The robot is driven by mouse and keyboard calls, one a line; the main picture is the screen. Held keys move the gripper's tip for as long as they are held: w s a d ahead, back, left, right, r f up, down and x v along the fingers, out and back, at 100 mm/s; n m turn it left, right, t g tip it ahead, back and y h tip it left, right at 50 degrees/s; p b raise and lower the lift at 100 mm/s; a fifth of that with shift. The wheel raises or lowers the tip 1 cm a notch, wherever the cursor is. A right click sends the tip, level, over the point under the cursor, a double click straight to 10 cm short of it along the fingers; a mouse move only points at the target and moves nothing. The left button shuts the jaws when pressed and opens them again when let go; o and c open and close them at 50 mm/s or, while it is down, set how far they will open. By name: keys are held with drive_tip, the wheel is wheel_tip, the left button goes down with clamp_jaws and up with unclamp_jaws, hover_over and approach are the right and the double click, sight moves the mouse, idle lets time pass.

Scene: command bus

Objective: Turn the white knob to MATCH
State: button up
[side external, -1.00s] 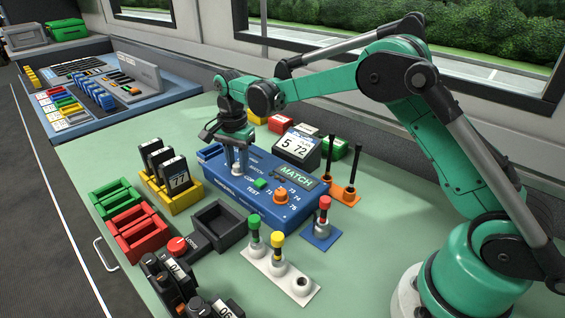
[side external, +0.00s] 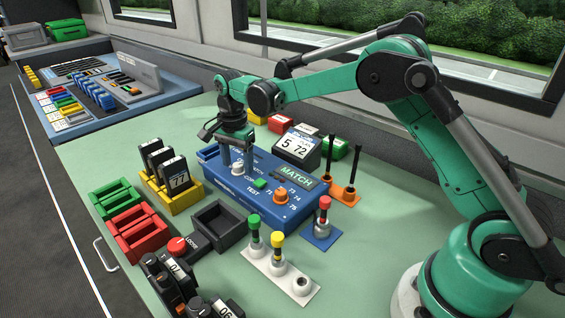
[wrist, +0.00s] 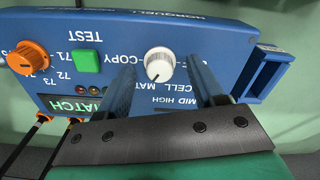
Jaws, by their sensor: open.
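The white knob (wrist: 159,64) sits on the blue command box (wrist: 235,50) and shows between my fingers in the wrist view. It also shows in the side view (side external: 238,168) on the blue box (side external: 270,215). My gripper (wrist: 160,68) is open, with one finger on each side of the knob and visible gaps between. In the side view my gripper (side external: 236,158) hangs over the knob. Labels COPY, CELL and part of MATCH ring the knob, partly hidden by a finger. The knob's pointer is too small to read surely.
The green button (wrist: 85,61) and orange knob (wrist: 28,57) are on the same box, left of my fingers in the wrist view. A green MATCH display (side external: 295,175) is on the box. A grey tray (side external: 218,226) and colored plugs (side external: 277,250) stand in front.

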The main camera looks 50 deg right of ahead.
sight(238, 164)
drive_tip(key=shift+r, duration=2.85)
drive_tip(key=shift+s+r, duration=0.1)
drive_tip(key=shift+r, duration=0.05)
drive_tip(key=s+r+n+t, duration=0.4)
drive_tip(key=s+r+n, duration=0.2)
drive_tip(key=s+n, duration=0.25)
drive_tip(key=s+f+n+t, duration=0.3)
drive_tip(key=s+n, duration=0.3)
drive_tip(key=s, duration=0.3)
drive_tip(key=shift+s+f, duration=0.2)
drive_tip(key=shift+s, duration=0.1)
drive_tip(key=shift+d+n, duration=0.1)
drive_tip(key=shift+n, duration=0.15)
